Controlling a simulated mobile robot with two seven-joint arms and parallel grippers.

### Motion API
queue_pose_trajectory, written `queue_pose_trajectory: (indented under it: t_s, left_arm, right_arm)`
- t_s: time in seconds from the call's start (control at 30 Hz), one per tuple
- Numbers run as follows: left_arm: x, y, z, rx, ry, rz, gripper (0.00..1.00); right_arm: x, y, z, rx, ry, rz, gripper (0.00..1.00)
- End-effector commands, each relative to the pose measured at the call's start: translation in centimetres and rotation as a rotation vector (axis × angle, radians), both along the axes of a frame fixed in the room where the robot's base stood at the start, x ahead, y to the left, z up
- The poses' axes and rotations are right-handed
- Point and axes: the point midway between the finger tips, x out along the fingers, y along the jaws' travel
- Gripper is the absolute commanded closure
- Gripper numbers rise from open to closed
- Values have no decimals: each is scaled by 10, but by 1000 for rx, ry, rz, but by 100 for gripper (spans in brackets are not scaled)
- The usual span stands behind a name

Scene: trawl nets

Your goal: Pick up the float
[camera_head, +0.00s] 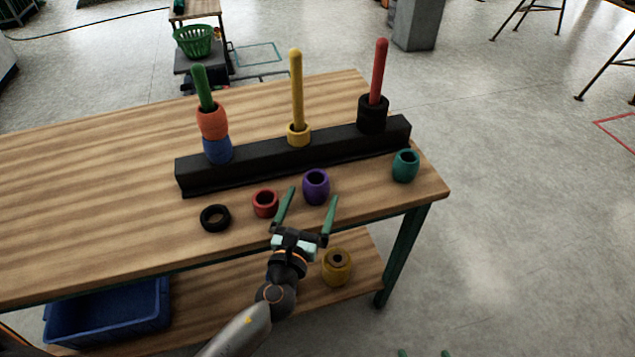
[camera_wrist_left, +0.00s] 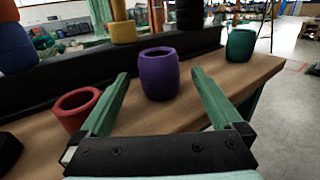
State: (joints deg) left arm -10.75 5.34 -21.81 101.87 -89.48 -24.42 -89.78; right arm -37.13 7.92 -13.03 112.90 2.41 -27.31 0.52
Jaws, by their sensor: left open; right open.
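Several ring-shaped floats lie loose along the table's front: a purple one (camera_head: 316,187), a red one (camera_head: 265,204), a thin black ring (camera_head: 215,218) and a teal one (camera_head: 405,166). My left gripper (camera_head: 312,193) is open and empty, its green fingers pointing at the purple float. In the left wrist view the purple float (camera_wrist_left: 159,75) stands upright, ahead and between the fingertips; contact cannot be told. The red float (camera_wrist_left: 76,107) is left of the left finger there, and the teal one (camera_wrist_left: 240,45) is farther right. My right gripper (camera_head: 424,353) shows only its green fingertips, apart, at the bottom edge.
A black rack (camera_head: 290,158) behind the floats holds green, yellow and red pegs; orange and blue, yellow, and black rings sit on them. A yellow roll (camera_head: 337,268) and a blue crate (camera_head: 105,318) are below the tabletop. The table's left is clear.

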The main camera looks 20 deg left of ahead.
Motion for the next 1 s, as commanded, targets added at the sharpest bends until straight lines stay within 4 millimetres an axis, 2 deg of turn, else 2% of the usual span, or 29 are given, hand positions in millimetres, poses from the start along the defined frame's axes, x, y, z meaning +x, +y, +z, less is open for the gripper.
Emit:
queue_pose_trajectory:
  t_s: [0.1, 0.37, 0.63, 0.93, 1.0]
  left_arm:
    - [19, 0, 1, -1, -1, 1, 0]
    - [39, 2, 3, -2, 0, 1, 0]
    - [76, 5, 6, -3, 0, 1, 0]
    - [82, 5, 6, -4, 1, 0, 0]
    - [81, 5, 6, -4, 1, 0, 6]
  right_arm:
    - [0, -1, 1, -1, 0, -2, 0]
    - [0, -1, 2, -2, -1, -4, 0]
    - [0, -3, 3, -3, -5, -6, 0]
    - [0, -3, 2, -4, -1, -6, 0]
    - [0, -3, 2, -4, 0, -6, 0]
